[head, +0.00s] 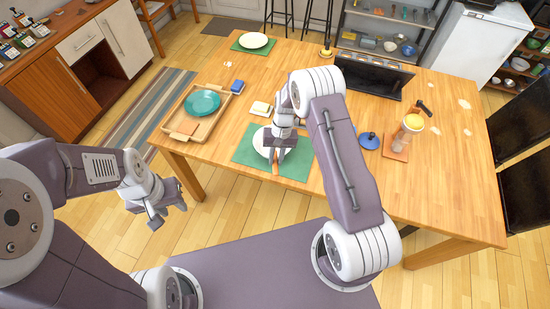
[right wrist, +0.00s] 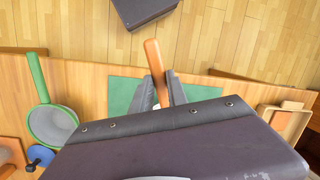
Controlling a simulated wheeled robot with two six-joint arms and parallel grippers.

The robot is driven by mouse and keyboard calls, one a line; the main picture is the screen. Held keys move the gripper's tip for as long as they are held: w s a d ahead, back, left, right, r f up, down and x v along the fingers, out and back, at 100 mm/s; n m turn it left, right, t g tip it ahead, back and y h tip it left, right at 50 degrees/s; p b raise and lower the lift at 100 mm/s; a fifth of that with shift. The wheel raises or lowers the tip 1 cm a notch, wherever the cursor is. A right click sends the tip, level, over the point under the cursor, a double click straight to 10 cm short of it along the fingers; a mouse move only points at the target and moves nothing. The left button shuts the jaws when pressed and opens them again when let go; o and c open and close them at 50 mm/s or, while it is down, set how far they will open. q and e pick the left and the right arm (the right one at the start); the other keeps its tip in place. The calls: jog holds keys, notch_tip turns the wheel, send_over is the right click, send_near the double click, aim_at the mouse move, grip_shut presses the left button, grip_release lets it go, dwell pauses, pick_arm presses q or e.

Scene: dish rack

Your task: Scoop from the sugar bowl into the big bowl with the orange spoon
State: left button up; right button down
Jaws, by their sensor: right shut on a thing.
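My right gripper (head: 277,160) is over the near green mat, shut on the orange spoon (head: 275,169). In the right wrist view the spoon's orange handle (right wrist: 154,58) stands out between the two fingers (right wrist: 160,92); its scoop end is hidden. A white round dish (head: 262,140) lies on the mat, partly covered by the gripper; I cannot tell whether it is a plate or a bowl. Neither the sugar bowl nor the big bowl can be made out for certain. My left gripper (head: 167,210) is open and empty, off the table's near left side.
A wooden tray (head: 178,128) with a teal plate (head: 202,102) is at left. A dark rack (head: 365,76) stands at the back. A blue item (head: 368,140) and a yellow-topped jar (head: 412,123) are at right. A green-rimmed sieve (right wrist: 50,123) shows in the right wrist view.

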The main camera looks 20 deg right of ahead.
jog(key=shift+d+f+y+b, duration=0.2)
jog(key=shift+f+y+b, duration=0.15)
jog(key=shift+y, duration=0.15)
jog(key=shift+d+r, duration=0.1)
jog(key=shift+r, duration=0.1)
pick_arm(q)
jog(key=shift+d+f, duration=0.15)
jog(key=shift+f, duration=0.55)
notch_tip(320, 180, down, 5)
jog(key=b, duration=0.4)
jog(key=shift+r+b, duration=0.2)
jog(key=shift+b, duration=0.1)
pick_arm(e)
jog(key=t+y, duration=0.1)
jog(key=y, duration=0.2)
jog(key=shift+d, duration=0.1)
jog(key=shift+s+f, duration=0.1)
